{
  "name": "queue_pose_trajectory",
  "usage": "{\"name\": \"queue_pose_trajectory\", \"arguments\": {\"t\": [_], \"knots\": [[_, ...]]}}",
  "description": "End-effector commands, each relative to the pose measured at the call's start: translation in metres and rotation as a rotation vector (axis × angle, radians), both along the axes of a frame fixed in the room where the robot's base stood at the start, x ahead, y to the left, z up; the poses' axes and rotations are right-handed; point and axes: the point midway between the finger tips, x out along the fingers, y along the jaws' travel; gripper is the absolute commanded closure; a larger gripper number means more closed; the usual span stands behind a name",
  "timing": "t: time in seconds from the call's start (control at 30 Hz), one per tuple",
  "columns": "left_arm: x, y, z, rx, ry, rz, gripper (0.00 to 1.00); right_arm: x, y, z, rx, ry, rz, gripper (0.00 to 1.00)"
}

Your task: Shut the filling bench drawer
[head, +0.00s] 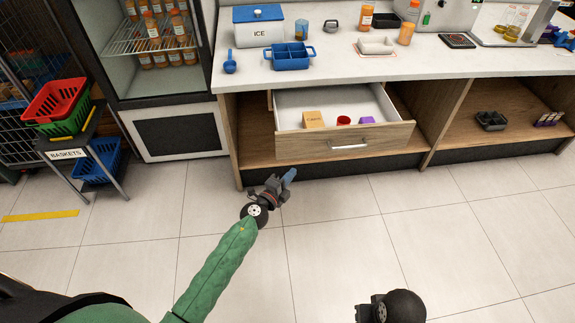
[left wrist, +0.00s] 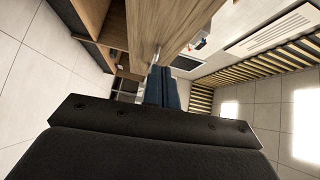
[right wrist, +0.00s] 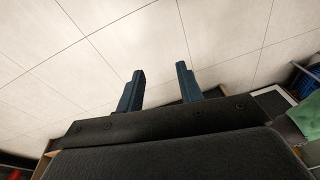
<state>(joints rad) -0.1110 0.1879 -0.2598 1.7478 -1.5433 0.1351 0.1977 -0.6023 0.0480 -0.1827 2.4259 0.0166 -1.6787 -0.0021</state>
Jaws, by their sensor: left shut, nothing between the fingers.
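The filling bench drawer (head: 298,145) is pulled out below the white worktop. It has a wooden front and a silver handle (head: 348,144). Inside lie a tan box (head: 314,119), a red round item (head: 343,120) and a purple item (head: 367,120). My left gripper (head: 288,177) is in front of and below the drawer's left part. In the left wrist view its blue fingers (left wrist: 161,88) are shut and empty, close to the wooden drawer front (left wrist: 165,25); contact cannot be told. My right gripper (right wrist: 160,85) is open and empty over bare floor.
The worktop (head: 440,66) carries an ice box (head: 259,27), a blue caddy (head: 290,57) and bottles. A bottle fridge (head: 160,60) and a baskets stand (head: 75,140) are at the left. The tiled floor before the bench is clear.

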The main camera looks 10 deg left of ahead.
Motion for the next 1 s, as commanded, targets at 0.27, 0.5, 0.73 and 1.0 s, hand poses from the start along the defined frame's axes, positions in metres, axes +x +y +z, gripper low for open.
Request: {"name": "queue_pose_trajectory", "arguments": {"t": [0.27, 0.5, 0.73, 1.0], "knots": [[0.012, -0.013, 0.007, 0.069, -0.031, -0.054, 1.0, -0.004, -0.001, 0.012, 0.002, 0.0, -0.001, 0.64], [0.044, -0.029, 0.007, 0.066, -0.03, -0.053, 1.0, -0.003, -0.001, 0.009, 0.002, 0.0, -0.001, 0.64], [0.08, -0.047, 0.006, 0.066, -0.03, -0.052, 1.0, -0.005, 0.0, 0.01, 0.003, 0.004, 0.0, 0.64], [0.117, -0.047, 0.005, 0.067, -0.03, -0.052, 1.0, -0.001, 0.006, 0.003, 0.02, -0.024, 0.004, 0.64]]}}
